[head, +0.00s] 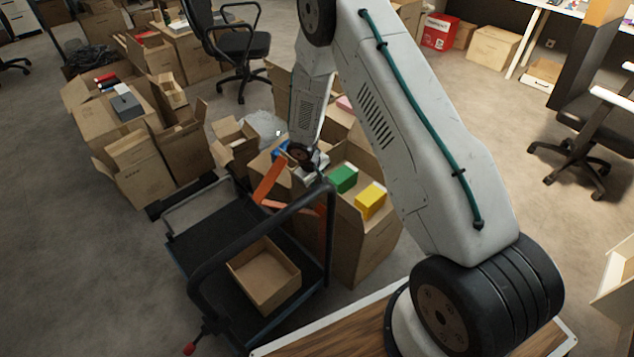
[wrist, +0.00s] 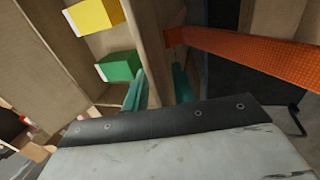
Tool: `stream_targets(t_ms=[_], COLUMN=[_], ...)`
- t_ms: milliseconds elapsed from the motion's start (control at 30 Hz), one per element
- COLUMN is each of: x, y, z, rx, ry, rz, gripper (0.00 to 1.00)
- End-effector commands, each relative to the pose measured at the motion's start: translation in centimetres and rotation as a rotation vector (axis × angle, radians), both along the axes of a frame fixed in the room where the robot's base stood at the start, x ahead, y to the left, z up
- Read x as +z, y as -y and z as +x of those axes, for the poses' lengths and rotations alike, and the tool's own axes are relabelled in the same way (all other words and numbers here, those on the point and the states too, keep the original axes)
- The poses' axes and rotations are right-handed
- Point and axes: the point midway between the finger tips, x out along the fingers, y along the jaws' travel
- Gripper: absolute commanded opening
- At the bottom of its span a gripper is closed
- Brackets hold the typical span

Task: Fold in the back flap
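A tall open carton (head: 372,245) stands right of the cart, with a green box (head: 343,179) and a yellow box (head: 371,200) in its top. Raised cardboard (head: 372,152) shows at its far right side. My gripper (head: 312,172) is low over its left part, mostly hidden by my arm and the clutter. In the wrist view, my gripper's two teal fingers (wrist: 160,88) are apart, one on each side of an upright cardboard panel (wrist: 158,50). Whether they touch it, and which flap or wall it is, I cannot tell. The green box (wrist: 119,66) and yellow box (wrist: 96,14) lie left of it.
An orange strip (wrist: 250,48) passes right of the panel; it also shows in the head view (head: 268,180). A black cart (head: 215,235) holds a small open carton (head: 264,280). More open cartons (head: 115,135) stand at left.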

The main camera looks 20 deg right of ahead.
Motion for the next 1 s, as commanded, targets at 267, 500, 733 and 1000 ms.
stream_targets(t_ms=[267,500,733,1000], x=[0.04,0.05,0.06,0.06], y=[-0.02,-0.03,-0.05,-0.07], z=[-0.02,-0.02,-0.03,-0.02], rx=[0.0,0.0,0.0,0.0], ry=[0.0,-0.001,-0.001,-0.001], rz=[0.0,0.0,0.0,0.0], gripper=[0.0,0.0,0.0,0.0])
